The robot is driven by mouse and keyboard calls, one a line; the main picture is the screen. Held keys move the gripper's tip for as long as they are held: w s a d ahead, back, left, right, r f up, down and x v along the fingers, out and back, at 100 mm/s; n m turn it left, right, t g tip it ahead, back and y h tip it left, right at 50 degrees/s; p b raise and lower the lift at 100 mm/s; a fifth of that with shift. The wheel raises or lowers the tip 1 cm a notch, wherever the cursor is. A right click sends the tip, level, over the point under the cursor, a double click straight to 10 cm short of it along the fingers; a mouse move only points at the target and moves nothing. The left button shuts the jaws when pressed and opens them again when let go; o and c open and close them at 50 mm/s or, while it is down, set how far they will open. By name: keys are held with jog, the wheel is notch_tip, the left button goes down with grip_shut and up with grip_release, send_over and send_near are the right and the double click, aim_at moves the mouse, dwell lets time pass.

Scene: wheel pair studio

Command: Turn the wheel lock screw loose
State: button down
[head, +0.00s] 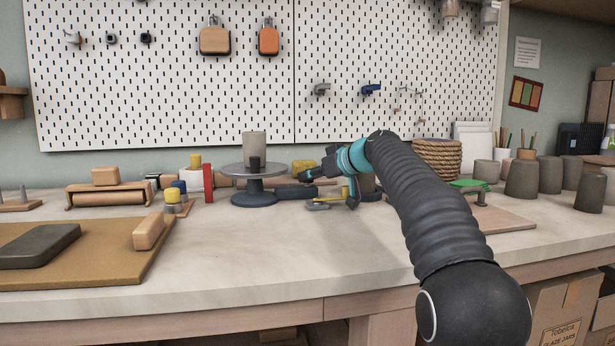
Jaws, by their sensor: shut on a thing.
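A turntable wheel with a round grey head (233,169) and a dark round base (255,199) stands on the bench left of my gripper. A grey cylinder (254,145) stands on or just behind its head, with a small dark block in front. My gripper (304,175) points left, its dark fingertips just right of the wheel head's rim. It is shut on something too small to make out. I cannot pick out the lock screw. My teal wrist and arm hide part of the bench behind, where a dark round shape partly shows.
A grey ring with a yellow part (318,205) lies below my gripper. A red upright block (208,182) stands left of the wheel. A brown board (85,265) with a dark slab lies front left. Grey pots (522,179) stand at right. The bench's front middle is clear.

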jog(key=shift+n+g+y+p, duration=0.5)
jog(key=shift+n+g+p, duration=0.2)
jog(key=shift+n+g, duration=0.4)
jog(key=shift+a+f+g, duration=0.1)
jog(key=shift+a+g, duration=0.05)
jog(key=shift+g, duration=0.15)
jog(key=c, duration=1.2)
grip_release()
jog(key=shift+o, duration=0.3)
jog(key=shift+a, duration=0.15)
jog(key=shift+d, duration=0.25)
jog(key=shift+d, duration=0.1)
